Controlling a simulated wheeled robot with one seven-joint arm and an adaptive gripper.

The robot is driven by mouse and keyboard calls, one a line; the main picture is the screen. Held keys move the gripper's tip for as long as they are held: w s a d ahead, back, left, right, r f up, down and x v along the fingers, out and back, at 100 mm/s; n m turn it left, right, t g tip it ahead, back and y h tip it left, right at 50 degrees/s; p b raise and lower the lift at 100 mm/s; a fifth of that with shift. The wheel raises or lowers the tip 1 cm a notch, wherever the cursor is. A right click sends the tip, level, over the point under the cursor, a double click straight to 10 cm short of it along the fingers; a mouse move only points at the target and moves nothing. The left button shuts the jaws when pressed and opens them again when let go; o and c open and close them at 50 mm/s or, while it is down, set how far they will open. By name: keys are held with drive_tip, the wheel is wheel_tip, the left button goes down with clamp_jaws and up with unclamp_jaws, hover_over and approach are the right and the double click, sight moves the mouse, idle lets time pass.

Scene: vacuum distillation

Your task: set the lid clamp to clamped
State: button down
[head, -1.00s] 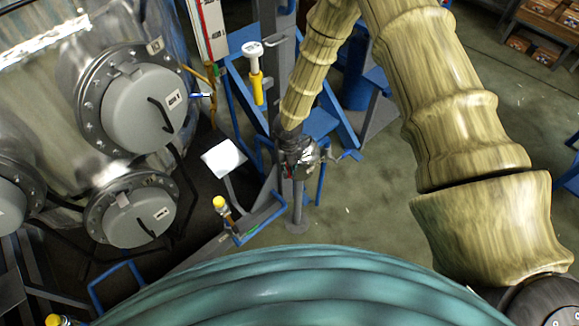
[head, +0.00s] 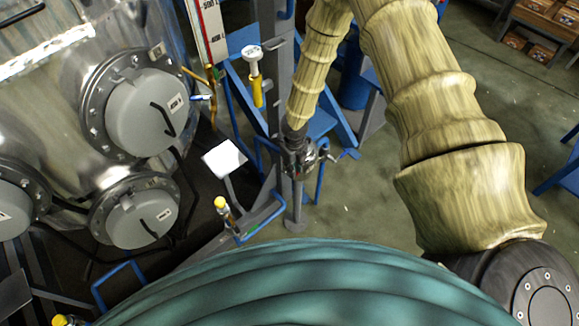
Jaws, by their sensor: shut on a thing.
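My gripper (head: 298,165) is small and dark at the end of my arm, pointing down at the top of a slim grey post. It is shut on a small metal part there, which I take to be the lid clamp. The fingers and the gripped part overlap and are largely hidden, so the clamp's setting cannot be told.
A steel vessel with round grey covers (head: 148,112) fills the left. A white plate (head: 224,158), a yellow-capped fitting (head: 222,205) and a yellow-handled white-topped piece (head: 256,88) stand left of the gripper. Blue frames surround the post.

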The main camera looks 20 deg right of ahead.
drive_tip(key=c, duration=1.4)
unclamp_jaws()
drive_tip(key=shift+c, duration=0.2)
wheel_tip(320, 180, up, 12)
